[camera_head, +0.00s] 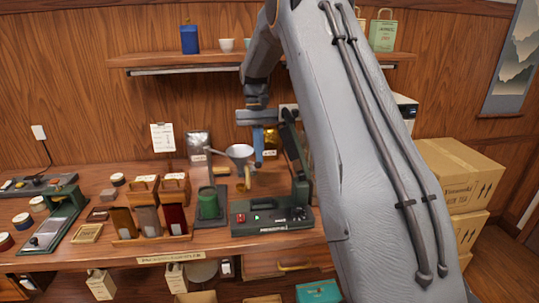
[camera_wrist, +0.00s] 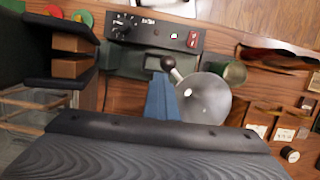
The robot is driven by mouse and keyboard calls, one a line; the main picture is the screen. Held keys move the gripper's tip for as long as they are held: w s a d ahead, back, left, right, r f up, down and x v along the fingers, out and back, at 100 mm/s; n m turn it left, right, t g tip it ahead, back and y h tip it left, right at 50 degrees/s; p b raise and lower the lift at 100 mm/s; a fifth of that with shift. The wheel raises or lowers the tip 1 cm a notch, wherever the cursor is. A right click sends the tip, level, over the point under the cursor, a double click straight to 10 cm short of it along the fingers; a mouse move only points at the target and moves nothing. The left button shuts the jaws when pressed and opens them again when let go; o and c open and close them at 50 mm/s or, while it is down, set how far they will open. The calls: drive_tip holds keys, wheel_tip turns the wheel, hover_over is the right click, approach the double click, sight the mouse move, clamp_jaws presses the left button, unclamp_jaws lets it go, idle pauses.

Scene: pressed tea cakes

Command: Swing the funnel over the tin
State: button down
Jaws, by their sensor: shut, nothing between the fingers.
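The grey metal funnel (camera_head: 240,152) is held up above the counter on a stand. In the head view it sits higher than the green tin (camera_head: 208,203) and to its right, not over it. In the wrist view the funnel (camera_wrist: 207,98) shows its wide mouth, with a dark ball knob (camera_wrist: 168,62) at its edge. The tin (camera_wrist: 235,72) is partly hidden behind it. My gripper (camera_head: 258,158) points down just right of the funnel. Its blue fingers (camera_wrist: 161,98) are shut and empty, beside the funnel's rim and near the knob. I cannot tell whether they touch.
A dark green machine (camera_head: 272,220) with a red panel stands right of the tin. A wooden rack (camera_head: 150,225) with several coloured holders is to the left. A silver pouch (camera_head: 198,145) stands behind. Cardboard boxes (camera_head: 460,175) are stacked at the right. My arm hides much of the right side.

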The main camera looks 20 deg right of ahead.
idle(0.3)
drive_tip(key=p+v, duration=0.5)
drive_tip(key=v, duration=0.5)
drive_tip(key=shift+s+d, duration=0.2)
drive_tip(key=shift+d, duration=0.05)
drive_tip(key=shift+f, duration=0.1)
